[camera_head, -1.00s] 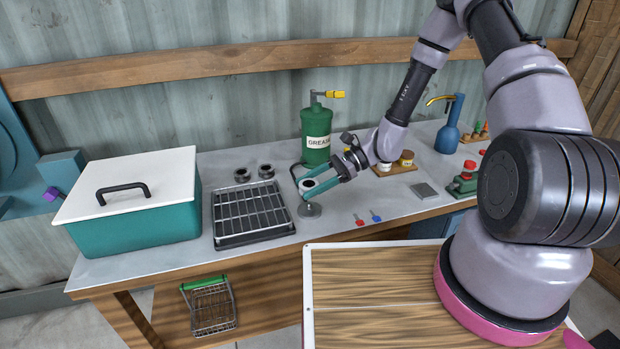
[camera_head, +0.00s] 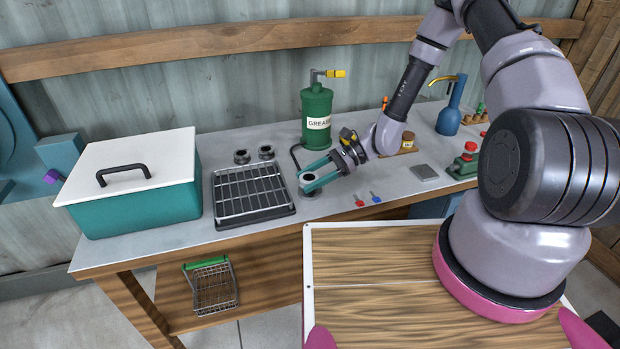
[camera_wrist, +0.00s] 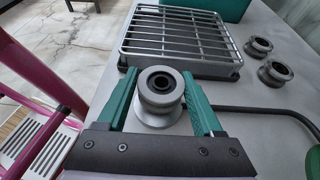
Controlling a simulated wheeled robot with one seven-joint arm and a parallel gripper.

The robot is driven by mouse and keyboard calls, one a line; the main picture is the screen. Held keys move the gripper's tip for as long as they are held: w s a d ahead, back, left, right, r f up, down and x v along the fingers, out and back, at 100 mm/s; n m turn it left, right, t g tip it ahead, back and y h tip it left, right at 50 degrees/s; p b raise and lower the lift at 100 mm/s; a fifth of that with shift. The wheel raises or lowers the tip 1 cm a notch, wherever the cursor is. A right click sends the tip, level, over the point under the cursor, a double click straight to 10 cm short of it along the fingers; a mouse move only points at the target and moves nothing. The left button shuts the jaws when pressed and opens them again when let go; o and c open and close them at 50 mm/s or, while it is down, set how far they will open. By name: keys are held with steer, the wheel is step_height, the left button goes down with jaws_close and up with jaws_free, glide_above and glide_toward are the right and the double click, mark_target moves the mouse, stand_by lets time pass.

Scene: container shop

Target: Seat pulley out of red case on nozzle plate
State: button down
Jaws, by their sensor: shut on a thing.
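My gripper (camera_head: 308,178) has teal fingers shut on a grey metal pulley (camera_wrist: 161,84) with a dark central hole. It holds the pulley upright, low over the bench, just in front of the green grease pump. A round grey disc (camera_wrist: 157,118), seemingly the nozzle plate, shows directly under the pulley; the disc's edge also shows in the head view (camera_head: 308,193). The fingers and pulley hide most of it. I cannot tell whether the pulley touches it. No red case is in view.
Two similar pulleys (camera_head: 242,157) (camera_head: 266,152) stand behind a wire-rack tray (camera_head: 250,195). The green grease pump (camera_head: 316,118) has a black hose (camera_wrist: 265,108) running close to my gripper. A teal box with white lid (camera_head: 135,185) stands left. Small red and blue items (camera_head: 359,200) (camera_head: 375,197) lie right.

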steer(key=shift+f, duration=0.5)
jaws_free()
